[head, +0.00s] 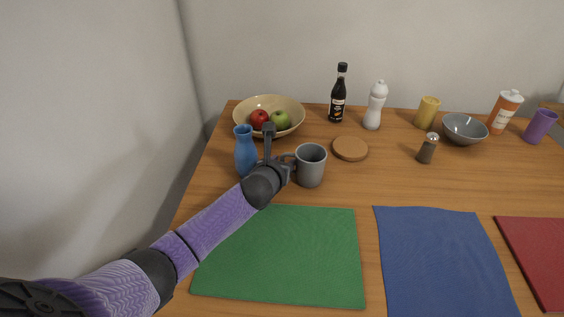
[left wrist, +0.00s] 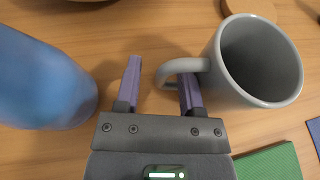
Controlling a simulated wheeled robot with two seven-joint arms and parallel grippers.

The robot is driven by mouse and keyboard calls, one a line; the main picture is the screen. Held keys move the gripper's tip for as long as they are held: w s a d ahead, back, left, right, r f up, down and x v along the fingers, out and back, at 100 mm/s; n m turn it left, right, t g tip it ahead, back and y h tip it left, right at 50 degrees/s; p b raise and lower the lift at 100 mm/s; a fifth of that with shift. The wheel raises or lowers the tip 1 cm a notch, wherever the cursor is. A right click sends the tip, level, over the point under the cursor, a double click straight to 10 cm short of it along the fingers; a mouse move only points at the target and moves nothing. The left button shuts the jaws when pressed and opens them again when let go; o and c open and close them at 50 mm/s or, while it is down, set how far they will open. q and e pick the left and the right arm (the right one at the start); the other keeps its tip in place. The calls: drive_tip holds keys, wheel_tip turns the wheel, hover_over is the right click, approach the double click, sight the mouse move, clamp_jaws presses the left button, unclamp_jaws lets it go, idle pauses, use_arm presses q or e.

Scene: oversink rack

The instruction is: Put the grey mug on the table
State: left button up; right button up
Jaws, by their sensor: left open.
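The grey mug (head: 311,166) stands upright on the wooden table (head: 390,185), its handle pointing left toward my left gripper. In the left wrist view the mug (left wrist: 262,60) is at the right, with its handle (left wrist: 180,66) reaching over to the right finger. My left gripper (head: 279,152) is open beside the handle. In the wrist view its fingers (left wrist: 160,82) are apart, the right one overlapping the handle loop. I cannot tell whether it touches the handle. My right gripper is not in view.
A blue vase (head: 245,150) stands close left of my left gripper. A fruit bowl (head: 285,105) is behind it, and a round cork coaster (head: 350,149) lies right of the mug. Green (head: 290,260) and blue (head: 440,260) mats lie in front. Bottles stand at the back.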

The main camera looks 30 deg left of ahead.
use_arm(q)
drive_tip(key=shift+r, duration=0.15)
drive_tip(key=p+v, duration=0.6)
drive_tip(key=v, duration=0.5)
drive_tip(key=shift+s+r+p, duration=0.15)
drive_tip(key=shift+s+p, duration=0.05)
drive_tip(key=shift+p, duration=0.15)
drive_tip(key=shift+s, duration=0.35)
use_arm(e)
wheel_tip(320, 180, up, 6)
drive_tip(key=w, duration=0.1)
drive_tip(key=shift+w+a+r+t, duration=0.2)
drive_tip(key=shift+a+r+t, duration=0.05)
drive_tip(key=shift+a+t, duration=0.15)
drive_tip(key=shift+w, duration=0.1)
